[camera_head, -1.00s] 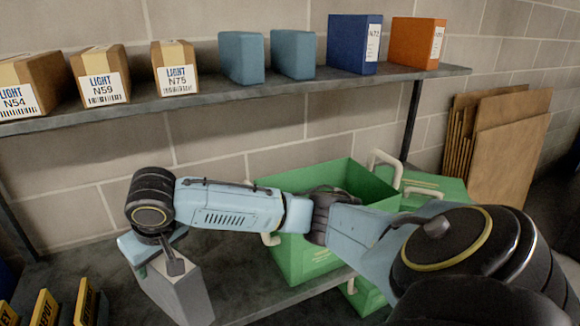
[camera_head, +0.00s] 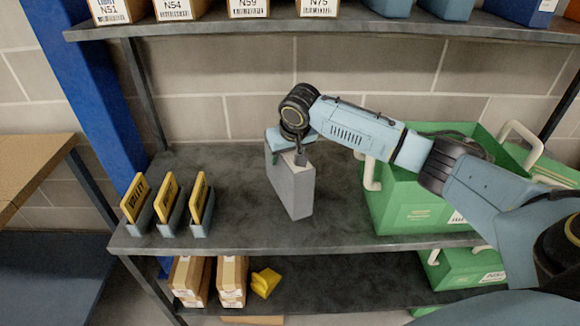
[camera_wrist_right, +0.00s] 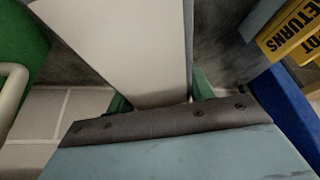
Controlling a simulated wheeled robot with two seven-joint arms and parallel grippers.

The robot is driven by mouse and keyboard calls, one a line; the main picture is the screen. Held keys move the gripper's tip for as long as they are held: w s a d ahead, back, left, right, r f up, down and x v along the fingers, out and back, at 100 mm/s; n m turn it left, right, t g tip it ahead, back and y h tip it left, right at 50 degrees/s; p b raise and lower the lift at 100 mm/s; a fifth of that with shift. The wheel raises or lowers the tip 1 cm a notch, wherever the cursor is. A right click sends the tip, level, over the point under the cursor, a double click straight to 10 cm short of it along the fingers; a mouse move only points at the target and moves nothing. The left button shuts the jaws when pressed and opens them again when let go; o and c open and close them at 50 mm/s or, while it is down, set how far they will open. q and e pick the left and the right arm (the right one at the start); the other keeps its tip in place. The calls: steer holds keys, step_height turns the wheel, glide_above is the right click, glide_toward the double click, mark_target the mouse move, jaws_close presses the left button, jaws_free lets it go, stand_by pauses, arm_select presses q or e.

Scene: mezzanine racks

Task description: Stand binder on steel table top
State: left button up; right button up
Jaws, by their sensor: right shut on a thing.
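A grey binder (camera_head: 293,188) with a paler top edge is upright, slightly turned, over the middle tier of the rack. My right gripper (camera_head: 288,148) is shut on its upper part; the pale side of the binder (camera_wrist_right: 125,45) fills the middle of the right wrist view, between the green fingers (camera_wrist_right: 160,103). I cannot tell whether the binder's bottom touches the dark grey tier top (camera_head: 250,225). No surface is clearly marked as the steel table top. My left gripper is out of view.
Yellow signs in grey holders (camera_head: 170,208) stand left of the binder. A green crate (camera_head: 410,205) stands right of it. Bare tier surface lies between. Boxes (camera_head: 320,8) line the upper shelf. A blue post (camera_head: 75,75) and wood-topped table (camera_head: 35,165) are at left.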

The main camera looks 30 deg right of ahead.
steer(key=shift+f, duration=2.3)
steer(key=o, duration=1.6)
steer(key=shift+f, duration=0.15)
steer(key=p+v, duration=0.1)
steer(key=v, duration=1.1)
